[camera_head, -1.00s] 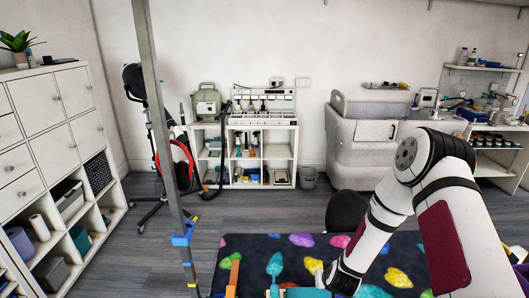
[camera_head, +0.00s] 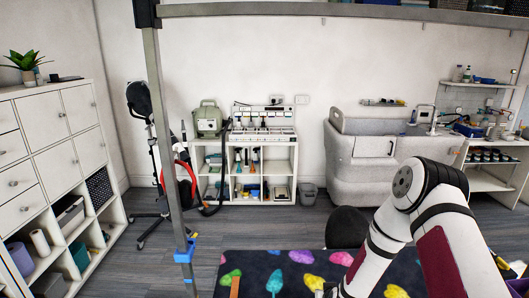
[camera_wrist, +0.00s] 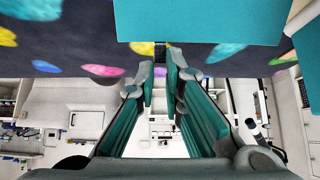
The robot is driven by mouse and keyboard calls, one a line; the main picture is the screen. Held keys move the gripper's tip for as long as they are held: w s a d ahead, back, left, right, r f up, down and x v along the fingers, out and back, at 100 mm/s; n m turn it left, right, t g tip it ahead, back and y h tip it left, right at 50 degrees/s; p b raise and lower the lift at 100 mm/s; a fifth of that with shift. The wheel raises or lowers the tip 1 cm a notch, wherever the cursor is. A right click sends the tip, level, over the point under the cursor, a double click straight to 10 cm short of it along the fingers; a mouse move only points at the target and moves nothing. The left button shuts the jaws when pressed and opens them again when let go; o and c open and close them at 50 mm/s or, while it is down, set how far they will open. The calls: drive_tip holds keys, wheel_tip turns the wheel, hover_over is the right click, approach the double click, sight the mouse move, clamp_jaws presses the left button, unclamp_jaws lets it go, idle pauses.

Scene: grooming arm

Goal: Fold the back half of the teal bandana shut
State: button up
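The teal bandana (camera_wrist: 200,22) shows in the wrist view as a flat teal panel with a straight edge, at the top of the picture. More teal cloth or panel shows at the right edge and the top left; I cannot tell whether it is part of the bandana. In the head view the bandana is out of sight and my gripper is cut off at the bottom.
A dark mat (camera_head: 340,270) with coloured prints lies below my arm. A grey metal post (camera_head: 167,150) with blue clamps (camera_head: 184,252) rises at the left, joined to an overhead bar (camera_head: 260,10). A white drawer cabinet (camera_head: 50,150) stands at left, a grey tub (camera_head: 365,155) behind.

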drive_tip(key=shift+s+r+t+p, duration=0.15)
drive_tip(key=shift+s+t+p, duration=0.15)
drive_tip(key=shift+s+p, duration=0.15)
drive_tip(key=shift+s+r, duration=0.1)
drive_tip(key=shift+s, duration=0.1)
drive_tip(key=shift+s+t, duration=0.15)
drive_tip(key=shift+t, duration=0.15)
drive_tip(key=shift+s+r+t, duration=0.3)
drive_tip(key=shift+t, duration=0.1)
drive_tip(key=shift+s+t, duration=0.5)
drive_tip(key=shift+s, duration=0.15)
drive_tip(key=shift+s+r+t, duration=0.35)
drive_tip(key=shift+s+t, duration=0.2)
drive_tip(key=shift+t, duration=0.05)
